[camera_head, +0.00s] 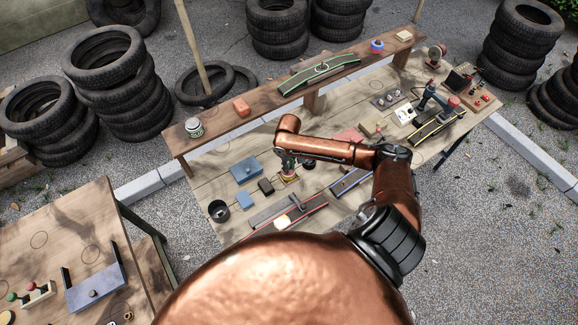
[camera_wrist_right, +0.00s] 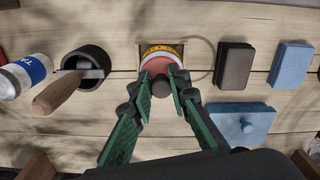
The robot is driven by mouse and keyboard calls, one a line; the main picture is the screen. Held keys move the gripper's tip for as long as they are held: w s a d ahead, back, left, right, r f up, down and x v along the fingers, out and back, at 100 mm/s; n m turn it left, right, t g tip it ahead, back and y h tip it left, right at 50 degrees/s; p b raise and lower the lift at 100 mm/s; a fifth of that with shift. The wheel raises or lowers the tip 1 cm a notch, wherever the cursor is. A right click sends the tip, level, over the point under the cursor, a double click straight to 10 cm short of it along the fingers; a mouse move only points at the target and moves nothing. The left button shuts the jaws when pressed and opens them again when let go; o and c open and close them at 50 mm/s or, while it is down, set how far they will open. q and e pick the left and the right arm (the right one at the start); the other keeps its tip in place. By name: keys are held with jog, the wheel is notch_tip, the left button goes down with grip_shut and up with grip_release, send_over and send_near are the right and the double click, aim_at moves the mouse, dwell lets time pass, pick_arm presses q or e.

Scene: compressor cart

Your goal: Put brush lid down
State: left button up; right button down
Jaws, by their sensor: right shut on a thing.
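My right gripper (camera_head: 287,163) reaches down over the plank workbench (camera_head: 222,180). In the wrist view its green fingers (camera_wrist_right: 165,88) are shut on the dark knob of a round lid (camera_wrist_right: 158,63). The lid is red with a yellow marked rim, and a sliver of it shows in the head view (camera_head: 290,178). It lies over a brown wooden piece, and I cannot tell whether it touches it. A thin circle outline (camera_wrist_right: 209,58) is on the planks beside it. My left gripper is not in view.
A black cup (camera_wrist_right: 76,57) with a wooden-handled tool (camera_wrist_right: 55,93) across it is left of the lid in the wrist view. A dark block (camera_wrist_right: 234,64), a blue block (camera_wrist_right: 291,64) and a blue knobbed box (camera_wrist_right: 225,120) are right. A raised shelf (camera_head: 260,100) runs behind.

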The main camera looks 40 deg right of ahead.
jog(key=c, duration=1.8)
grip_release()
jog(key=shift+f, duration=0.1)
notch_tip(320, 180, up, 12)
jog(key=shift+r, duration=0.15)
